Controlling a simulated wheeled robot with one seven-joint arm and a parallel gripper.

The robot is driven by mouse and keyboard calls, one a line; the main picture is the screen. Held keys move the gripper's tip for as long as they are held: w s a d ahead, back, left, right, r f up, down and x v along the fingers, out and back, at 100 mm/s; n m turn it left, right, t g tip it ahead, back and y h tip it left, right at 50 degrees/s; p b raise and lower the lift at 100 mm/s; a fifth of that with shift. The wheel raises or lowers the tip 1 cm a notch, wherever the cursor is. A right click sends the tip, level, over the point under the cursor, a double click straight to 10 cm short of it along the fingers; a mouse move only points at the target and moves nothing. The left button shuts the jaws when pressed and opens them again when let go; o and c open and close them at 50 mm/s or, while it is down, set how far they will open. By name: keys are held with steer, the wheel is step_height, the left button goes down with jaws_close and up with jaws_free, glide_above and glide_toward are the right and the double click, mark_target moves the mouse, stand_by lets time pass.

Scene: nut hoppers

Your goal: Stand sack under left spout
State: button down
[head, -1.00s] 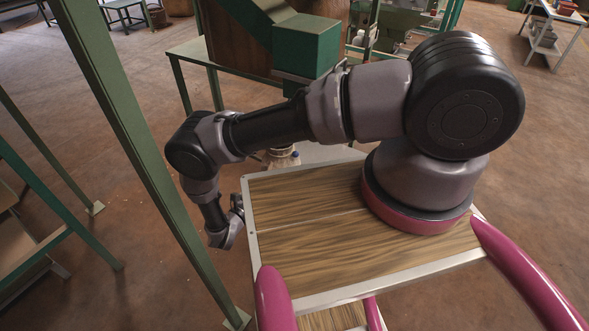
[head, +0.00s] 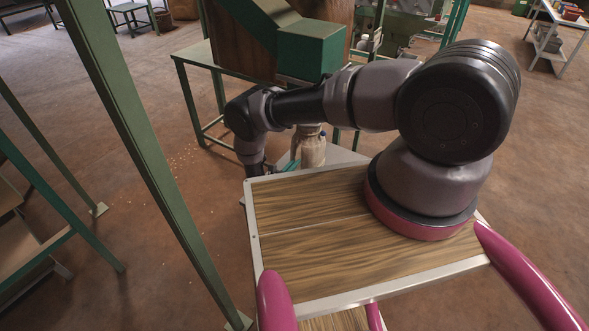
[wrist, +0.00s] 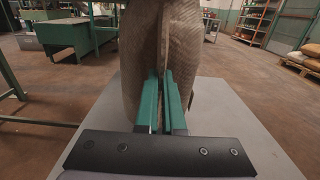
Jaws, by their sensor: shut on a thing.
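A tan woven sack (head: 312,150) stands upright over a grey flat surface (head: 345,155), just beyond my wooden deck. In the wrist view the sack (wrist: 146,60) fills the upper middle, and its top is cut off. My gripper (wrist: 164,85) is shut on a fold of the sack's near side with its green fingers. In the head view my gripper (head: 290,165) shows only partly, left of the sack. A green box-shaped hopper outlet (head: 310,50) is above and behind the sack. My arm hides the space between them, so their alignment cannot be told.
A green frame post (head: 150,165) rises close on the left. A green table frame (head: 195,60) stands behind the sack. Small pale bits (head: 180,165) lie scattered on the floor. Shelving (wrist: 260,20) and stacked sacks (wrist: 303,58) are at the far right.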

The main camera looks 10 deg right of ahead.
steer(key=shift+f, duration=1.25)
steer(key=shift+s, duration=0.1)
steer(key=c, duration=1)
jaws_free()
steer(key=shift+f, duration=0.15)
steer(key=shift+c, duration=0.2)
steer(key=v, duration=1.2)
steer(key=shift+r, duration=0.2)
